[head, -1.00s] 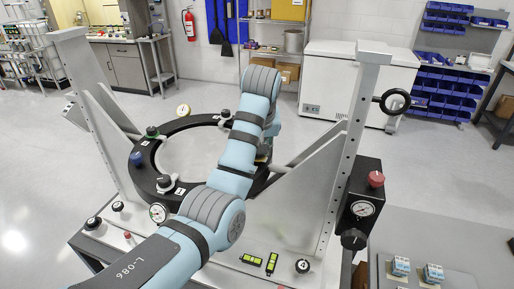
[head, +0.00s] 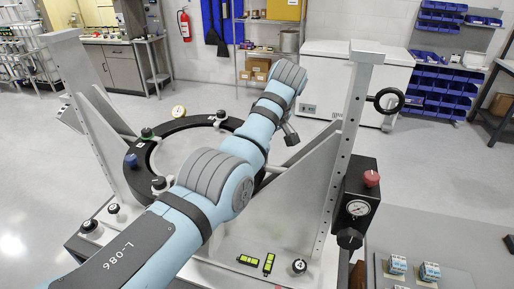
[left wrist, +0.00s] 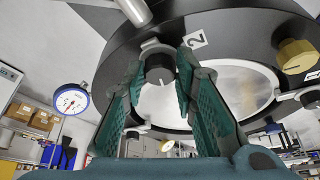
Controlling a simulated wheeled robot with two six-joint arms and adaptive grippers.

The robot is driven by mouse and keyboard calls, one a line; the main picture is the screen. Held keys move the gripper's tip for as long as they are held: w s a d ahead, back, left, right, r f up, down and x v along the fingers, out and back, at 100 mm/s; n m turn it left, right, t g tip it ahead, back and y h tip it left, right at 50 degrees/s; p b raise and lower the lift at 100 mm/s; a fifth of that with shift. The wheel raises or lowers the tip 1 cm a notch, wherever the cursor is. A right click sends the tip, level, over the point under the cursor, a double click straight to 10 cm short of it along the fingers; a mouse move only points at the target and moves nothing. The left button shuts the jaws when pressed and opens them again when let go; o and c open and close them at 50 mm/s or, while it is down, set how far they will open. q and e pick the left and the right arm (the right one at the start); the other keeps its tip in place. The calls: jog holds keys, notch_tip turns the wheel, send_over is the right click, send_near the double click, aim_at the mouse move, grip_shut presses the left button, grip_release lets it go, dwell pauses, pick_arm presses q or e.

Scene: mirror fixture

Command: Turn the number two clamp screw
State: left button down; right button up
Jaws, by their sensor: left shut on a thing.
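The number two clamp screw (left wrist: 158,64), a dark round knob with a pale pointer mark, is at the ring's edge in the left wrist view, beside the white "2" label (left wrist: 195,40). My left gripper (left wrist: 161,76) has its green fingers on either side of this knob and is shut on it. In the head view my left arm crosses the black ring (head: 152,143) and hides this screw and my gripper. My right gripper is not in view.
Grey uprights stand left (head: 80,110) and right (head: 345,150) of the ring. A dial gauge (left wrist: 71,100) is left of my fingers in the wrist view, and a brass knob (left wrist: 296,55) is at right. A black gauge box (head: 355,205) is beside the right upright.

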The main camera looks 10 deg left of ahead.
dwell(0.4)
pick_arm(q)
jog(key=c, duration=1.4)
grip_release()
jog(key=shift+a, duration=0.1)
jog(key=shift+o, duration=0.5)
jog(key=shift+w+a+f, duration=0.1)
jog(key=shift+w+a, duration=0.05)
jog(key=v, duration=0.7)
jog(key=shift+r, duration=0.3)
